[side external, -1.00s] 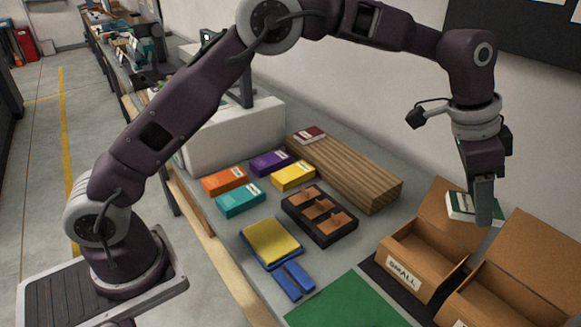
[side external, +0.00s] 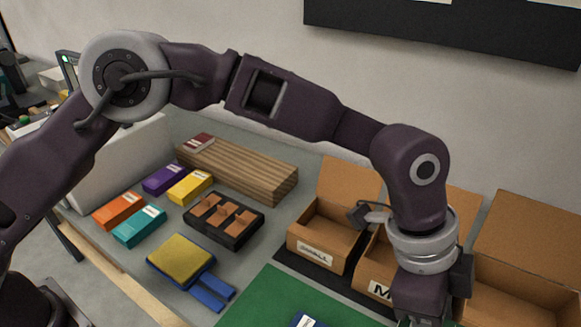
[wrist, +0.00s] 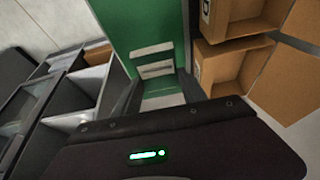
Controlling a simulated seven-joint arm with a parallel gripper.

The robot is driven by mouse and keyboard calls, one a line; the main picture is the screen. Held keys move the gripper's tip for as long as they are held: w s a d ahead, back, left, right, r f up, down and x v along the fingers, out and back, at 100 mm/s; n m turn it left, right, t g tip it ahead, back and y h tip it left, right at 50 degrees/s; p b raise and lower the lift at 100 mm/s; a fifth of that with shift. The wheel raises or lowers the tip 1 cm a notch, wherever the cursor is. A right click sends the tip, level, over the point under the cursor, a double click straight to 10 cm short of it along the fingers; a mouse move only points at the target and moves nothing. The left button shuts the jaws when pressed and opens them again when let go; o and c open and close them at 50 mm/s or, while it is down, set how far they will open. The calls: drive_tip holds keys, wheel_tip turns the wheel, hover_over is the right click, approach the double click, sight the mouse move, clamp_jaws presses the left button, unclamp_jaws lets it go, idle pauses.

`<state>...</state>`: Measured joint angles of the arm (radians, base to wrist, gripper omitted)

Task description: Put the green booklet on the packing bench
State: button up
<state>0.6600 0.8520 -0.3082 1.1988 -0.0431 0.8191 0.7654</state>
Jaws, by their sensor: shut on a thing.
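My gripper (side external: 420,300) is at the lower right of the side view, with its fingertips below the frame. In the wrist view it is shut on the green booklet (wrist: 163,102), which shows green with pale label bands and is partly hidden by the gripper body. The grey bench (side external: 250,258) carries the other goods. A green mat (side external: 262,297) lies on it at the bottom of the side view, and the wrist view shows green (wrist: 140,25) beyond the booklet. Whether the booklet touches anything below is hidden.
Open cardboard boxes, one marked SMALL (side external: 315,254), stand behind and beside my gripper. A blue item (side external: 304,320) with a white label shows on the mat. Orange (side external: 118,211), teal (side external: 139,226), purple and yellow boxes and a black divided tray (side external: 225,228) stand left.

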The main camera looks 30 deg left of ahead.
wheel_tip(320, 180, down, 15)
idle(0.5)
drive_tip(key=shift+f, duration=0.15)
drive_tip(key=o, duration=1.5)
